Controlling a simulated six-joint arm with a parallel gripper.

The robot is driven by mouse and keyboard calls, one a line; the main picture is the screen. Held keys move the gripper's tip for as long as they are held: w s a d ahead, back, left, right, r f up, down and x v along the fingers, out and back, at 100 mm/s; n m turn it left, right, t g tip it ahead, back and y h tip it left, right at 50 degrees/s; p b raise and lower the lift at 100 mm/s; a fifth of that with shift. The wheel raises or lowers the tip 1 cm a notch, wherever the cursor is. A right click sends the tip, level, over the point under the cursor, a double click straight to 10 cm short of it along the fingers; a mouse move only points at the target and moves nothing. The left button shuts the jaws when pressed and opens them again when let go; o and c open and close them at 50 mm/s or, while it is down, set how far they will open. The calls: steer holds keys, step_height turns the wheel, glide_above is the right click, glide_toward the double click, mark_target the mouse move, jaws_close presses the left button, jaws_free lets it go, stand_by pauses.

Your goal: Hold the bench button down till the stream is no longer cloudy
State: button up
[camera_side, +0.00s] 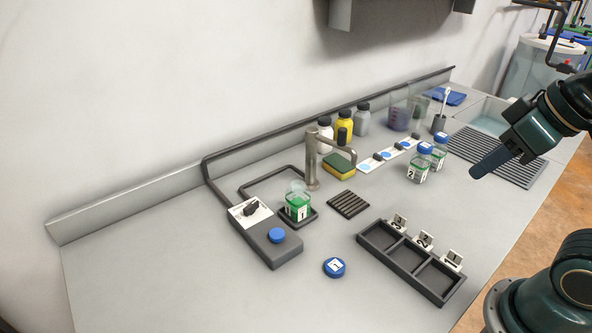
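The bench button (277,235) is a round blue button on a dark grey box (284,253) at the front left of the bench. It looks uncovered, with nothing touching it. A metal tap (312,160) stands behind it, its spout over a small dark slotted drain (348,204). I can make out no stream under the spout. An open bottle labelled 1 (298,209) with a green label stands on a dark pad beside the box. My gripper (478,172) is above the bench at the right, far from the button; its fingers show as one dark slab, and no object shows in it.
A blue cap (334,268) lies on the bench near a three-part tray (410,268), empty, with numbered tags. Capped bottles (420,164), a sponge (338,168) and several coloured bottles (344,127) stand farther back. The front left bench is clear.

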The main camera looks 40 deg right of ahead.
steer(key=shift+c, duration=0.2)
jaws_close()
stand_by(1.7)
